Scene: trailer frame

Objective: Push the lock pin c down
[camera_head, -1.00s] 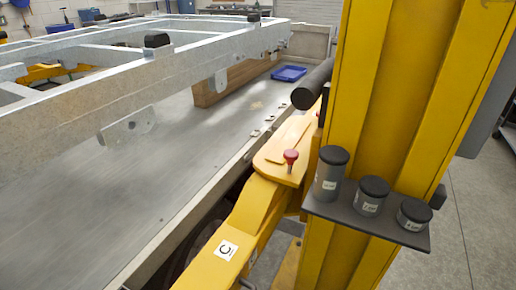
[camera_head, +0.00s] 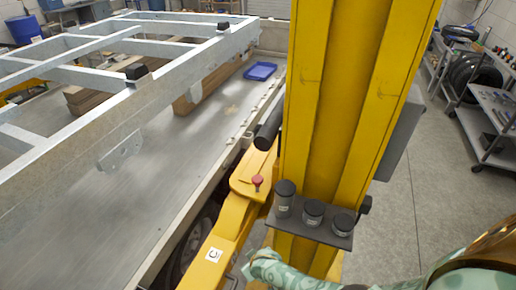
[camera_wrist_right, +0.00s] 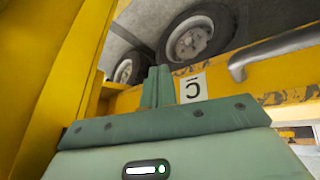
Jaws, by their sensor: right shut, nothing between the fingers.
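The lock pin c has a red knob (camera_head: 257,181) on a short stem. It stands up from the yellow arm (camera_head: 232,215) beside the yellow column, in the head view. A white label with a C (camera_head: 214,254) is on that arm nearer to me. The label also shows in the right wrist view (camera_wrist_right: 193,88), just beyond my right gripper (camera_wrist_right: 158,74), which is shut and empty. In the head view my green-patterned right arm comes in at the bottom right, below the pin and apart from it. The pin is not seen in the wrist view. My left gripper is not in view.
A grey trailer bed (camera_head: 165,150) with a metal frame lies left. A trolley (camera_head: 485,125) stands at the far right, beyond open floor.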

